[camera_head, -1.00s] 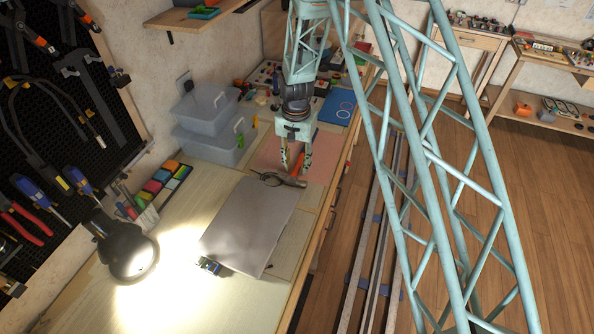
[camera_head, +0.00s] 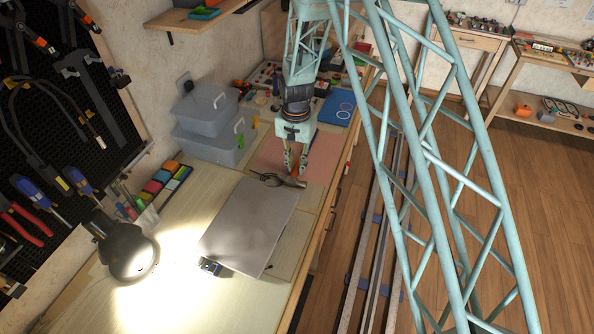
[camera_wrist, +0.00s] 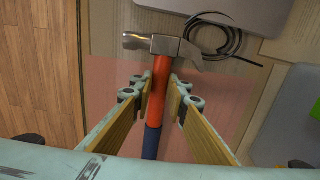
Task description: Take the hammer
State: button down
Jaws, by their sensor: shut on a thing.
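The hammer (camera_wrist: 158,95) has a steel head and a red handle with a blue end. In the wrist view its handle runs between the two fingers of my gripper (camera_wrist: 163,92), with the head beyond the fingertips. My gripper is shut on the red handle. In the head view my gripper (camera_head: 296,172) points down over the pink mat (camera_head: 270,155) on the workbench. The hammer's head (camera_head: 294,183) shows just below the fingertips; its handle is mostly hidden there.
A grey laptop (camera_head: 248,225) lies close in front of the hammer, with a coiled black cable (camera_wrist: 212,38) at its edge. Clear bins (camera_head: 208,140) stand left, and a lit lamp (camera_head: 128,252) stands front left. The bench edge is close on the right.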

jog(key=shift+r, duration=0.1)
dwell(0.3)
jog(key=shift+r, duration=1.55)
jog(key=shift+s+r, duration=0.1)
jog(key=shift+r, duration=0.05)
jog(key=s+d, duration=0.1)
jog(key=s, duration=0.4)
jog(key=s+d+r, duration=0.1)
jog(key=s+d, duration=0.1)
jog(key=s, duration=0.3)
jog(key=s+d+p, duration=0.1)
jog(key=s, duration=0.4)
jog(key=shift+d+r, duration=0.2)
jog(key=shift+d, duration=0.15)
